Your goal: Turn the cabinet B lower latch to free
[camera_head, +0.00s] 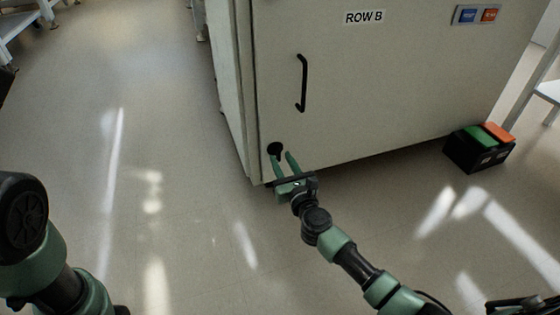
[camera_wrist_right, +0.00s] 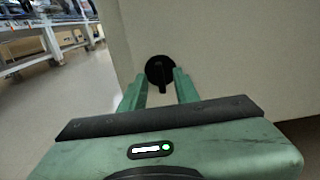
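The cabinet labelled ROW B (camera_head: 390,75) stands ahead of me. Its lower latch (camera_head: 275,148) is a round black knob near the bottom left corner of the door. In the right wrist view the latch (camera_wrist_right: 160,71) shows a raised bar that points down. My right gripper (camera_head: 282,161) is open, with its green fingers toward the latch. In the wrist view its fingertips (camera_wrist_right: 160,84) stand apart just below and to either side of the knob; I cannot tell whether they touch it. My left gripper is not in view; part of my left arm shows at the lower left.
A black vertical door handle (camera_head: 303,83) sits above the latch. A blue and orange panel (camera_head: 476,14) is at the door's upper right. A black box with green and orange tops (camera_head: 478,150) stands on the floor to the right. The floor left of the cabinet is clear.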

